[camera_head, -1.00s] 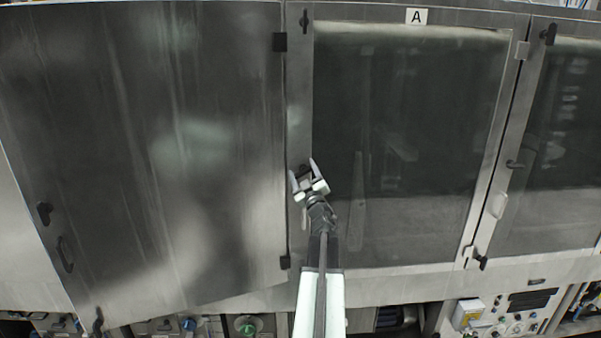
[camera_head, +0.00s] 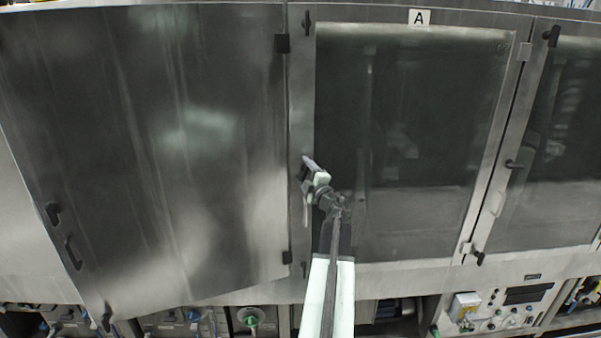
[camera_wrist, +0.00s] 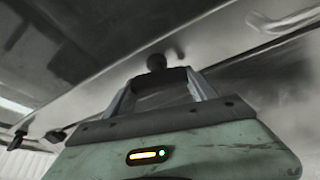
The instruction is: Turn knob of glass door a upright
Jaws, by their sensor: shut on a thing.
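Glass door A (camera_head: 410,120) is closed, with its "A" label (camera_head: 419,17) above the pane. My gripper (camera_head: 308,167) is at the door's left frame, about mid-height. In the wrist view its two fingers (camera_wrist: 161,82) stand on either side of a dark bar, the black knob's handle (camera_wrist: 160,80). The knob's round base (camera_wrist: 157,62) sits on the steel frame just beyond the fingertips. The gripper is shut on this knob. In the head view the gripper mostly hides the knob, so its exact angle is hard to tell.
Black latches show at the frame's top left (camera_head: 306,21) and bottom left (camera_head: 303,268). A large steel panel (camera_head: 140,150) stands at the left, its lower edge slanted. Controls (camera_head: 505,312) lie below.

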